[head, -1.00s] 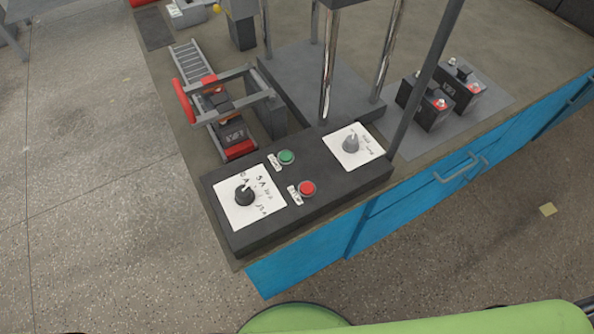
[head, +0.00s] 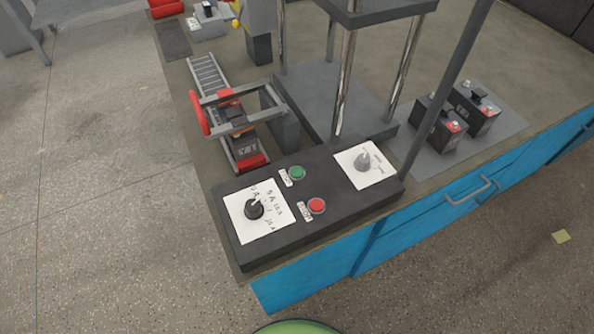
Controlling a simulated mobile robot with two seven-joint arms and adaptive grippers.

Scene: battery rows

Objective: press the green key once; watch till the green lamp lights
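The green key (head: 297,173) is a round button on the dark control box (head: 330,215) at the front corner of the bench. A small white label sits at its left. A red button (head: 317,205) is nearer the box's front edge. I cannot make out a separate green lamp, and I cannot tell whether the green key itself is lit. Neither of my grippers is in the head view.
Two dials on white plates, one dark (head: 254,209) and one grey (head: 363,161), flank the buttons. A roller track with a battery (head: 245,146) lies behind. Chrome posts and a dark pole (head: 447,85) rise beyond the box. Two batteries (head: 437,123) stand on a grey mat (head: 503,127).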

